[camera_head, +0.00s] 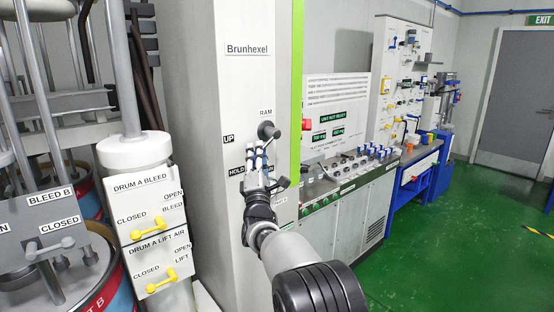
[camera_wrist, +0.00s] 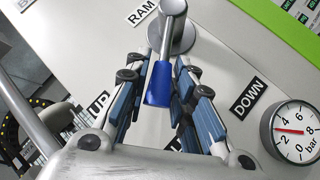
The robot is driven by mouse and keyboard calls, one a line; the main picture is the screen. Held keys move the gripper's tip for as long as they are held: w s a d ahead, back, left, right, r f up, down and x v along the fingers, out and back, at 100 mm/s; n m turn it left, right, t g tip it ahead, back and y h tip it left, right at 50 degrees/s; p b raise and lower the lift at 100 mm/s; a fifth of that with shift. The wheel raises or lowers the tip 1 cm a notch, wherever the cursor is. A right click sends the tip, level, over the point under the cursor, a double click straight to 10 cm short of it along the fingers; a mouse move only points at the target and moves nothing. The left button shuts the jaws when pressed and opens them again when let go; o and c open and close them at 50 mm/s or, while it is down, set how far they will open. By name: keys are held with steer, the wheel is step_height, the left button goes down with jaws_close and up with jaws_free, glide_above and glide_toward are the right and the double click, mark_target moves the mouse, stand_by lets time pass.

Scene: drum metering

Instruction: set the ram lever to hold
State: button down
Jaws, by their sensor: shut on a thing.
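The ram lever (camera_wrist: 158,86) has a grey round hub and a blue handle, on the grey column panel beside the RAM label (camera_wrist: 142,13). Its hub (camera_head: 268,130) also shows in the head view. My gripper (camera_wrist: 157,72) is shut on the ram lever, one finger on each side of the blue handle. In the wrist view the handle points down the picture, between the UP label (camera_wrist: 97,105) and the DOWN label (camera_wrist: 248,98). The HOLD label (camera_head: 237,171) shows in the head view; in the wrist view my gripper mostly hides the label below the handle.
A round pressure gauge (camera_wrist: 295,131) sits right of the lever. The drum A bleed plate (camera_head: 146,210) and drum A lift air plate (camera_head: 159,263), with yellow levers, stand left of the column. A control console (camera_head: 340,193) stands to the right. Green floor (camera_head: 440,260) is open farther right.

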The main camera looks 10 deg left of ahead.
steer(key=shift+w+d+f+n+t+y+b, duration=0.3)
steer(key=shift+f+n+y+b, duration=0.25)
steer(key=shift+n+b, duration=0.25)
steer(key=shift+w+f+n+y+b, duration=0.1)
steer(key=shift+f+n+y+b, duration=0.05)
steer(key=shift+n+y+b, duration=0.6)
steer(key=shift+n, duration=0.25)
steer(key=c, duration=1.3)
jaws_free()
steer(key=shift+c, duration=0.2)
steer(key=v, duration=1.2)
steer(key=shift+w+d, duration=0.1)
